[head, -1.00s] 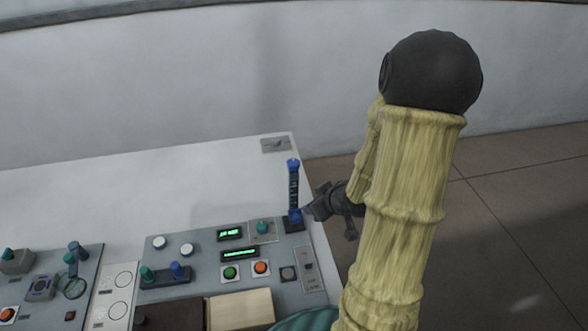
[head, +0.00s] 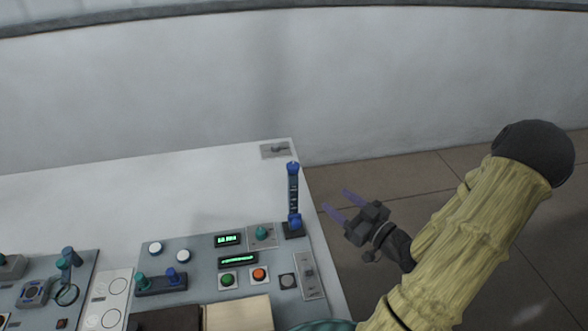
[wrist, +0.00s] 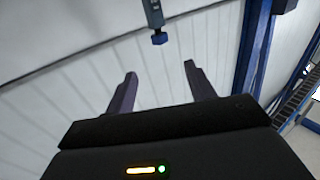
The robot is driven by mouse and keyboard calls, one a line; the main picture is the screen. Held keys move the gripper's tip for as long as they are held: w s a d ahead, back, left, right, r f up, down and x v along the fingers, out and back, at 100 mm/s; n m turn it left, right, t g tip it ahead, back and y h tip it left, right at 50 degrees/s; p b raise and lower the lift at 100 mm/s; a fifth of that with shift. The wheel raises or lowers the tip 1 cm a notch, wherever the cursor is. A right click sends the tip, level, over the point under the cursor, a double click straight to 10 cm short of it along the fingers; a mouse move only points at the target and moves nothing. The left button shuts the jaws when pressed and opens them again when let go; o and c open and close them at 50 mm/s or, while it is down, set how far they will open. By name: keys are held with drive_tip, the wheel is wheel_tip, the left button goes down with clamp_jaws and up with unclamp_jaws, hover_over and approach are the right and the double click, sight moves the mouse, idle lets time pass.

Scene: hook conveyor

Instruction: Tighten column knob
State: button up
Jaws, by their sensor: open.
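The column (head: 293,195) stands upright near the right edge of the console, dark with pale marks and a blue cap on top. A blue knob (head: 294,221) sits at its lower end, just above a dark base. My gripper (head: 334,201) is open and empty, to the right of the column and apart from it, beyond the console's edge. In the wrist view, its two fingers (wrist: 158,80) are spread with nothing between them. A grey post with a blue end (wrist: 159,37) shows ahead of them; I cannot tell which part of the column this is.
The console panel (head: 205,256) holds green and orange buttons, lit green displays and a teal knob (head: 262,233) left of the column. A small metal plate (head: 276,150) lies behind it. Tiled floor (head: 400,190) is open to the right. Blue beams (wrist: 255,45) show in the wrist view.

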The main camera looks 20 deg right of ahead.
sight(297, 171)
drive_tip(key=shift+w, duration=0.1)
drive_tip(key=p+x, duration=0.2)
drive_tip(key=x, duration=1.4)
drive_tip(key=shift+w+a+r+p, duration=0.15)
drive_tip(key=shift+p, duration=0.2)
drive_tip(key=shift+w+a, duration=0.15)
drive_tip(key=shift+w, duration=0.35)
drive_tip(key=c, duration=0.9)
